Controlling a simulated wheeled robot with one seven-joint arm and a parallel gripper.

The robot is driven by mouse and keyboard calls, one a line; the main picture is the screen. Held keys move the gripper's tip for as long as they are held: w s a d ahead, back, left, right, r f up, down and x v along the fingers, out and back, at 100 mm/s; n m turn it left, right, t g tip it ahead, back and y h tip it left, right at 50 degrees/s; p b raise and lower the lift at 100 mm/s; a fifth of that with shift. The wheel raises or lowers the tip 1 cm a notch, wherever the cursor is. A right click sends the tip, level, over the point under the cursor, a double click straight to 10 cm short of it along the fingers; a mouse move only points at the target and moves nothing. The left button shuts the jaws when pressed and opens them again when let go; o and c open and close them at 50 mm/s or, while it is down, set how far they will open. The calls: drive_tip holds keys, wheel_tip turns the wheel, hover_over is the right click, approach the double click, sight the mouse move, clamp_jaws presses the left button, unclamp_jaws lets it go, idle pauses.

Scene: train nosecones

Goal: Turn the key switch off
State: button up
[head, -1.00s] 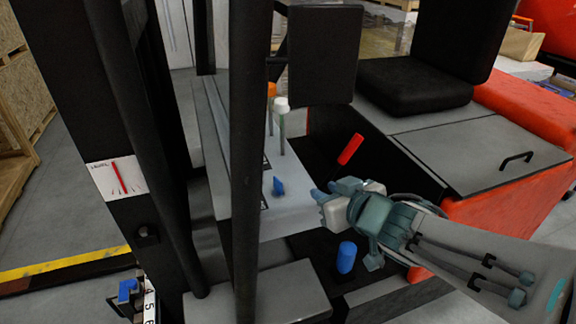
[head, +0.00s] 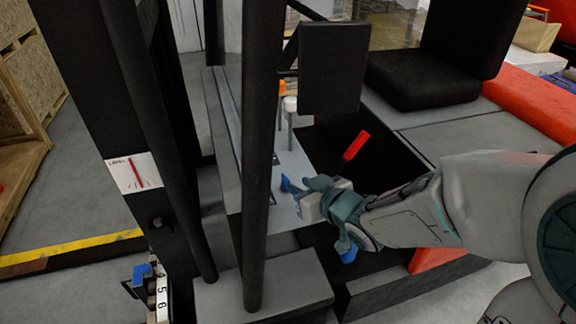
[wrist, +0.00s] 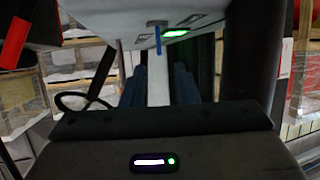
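The key switch shows as a small flat blue key (head: 285,184) on the grey console (head: 290,160). In the wrist view the blue key (wrist: 158,40) sticks out of the panel beside a lit green indicator (wrist: 175,33). My gripper (head: 297,192) is at the key's right in the head view, with its fingertips very close to it. In the wrist view my two blue fingers (wrist: 160,87) stand apart with a pale gap between them, and the key lies ahead, roughly in line with that gap. I cannot tell whether a finger touches the key.
A red lever handle (head: 356,145) rises behind my gripper. A blue knob (head: 347,252) sits below it, partly hidden by my arm. Levers with orange and white tops (head: 290,103) stand behind the key. A black post (head: 258,150) rises close on the left.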

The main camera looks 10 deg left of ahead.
sight(288, 179)
drive_tip(key=x, duration=0.8)
clamp_jaws()
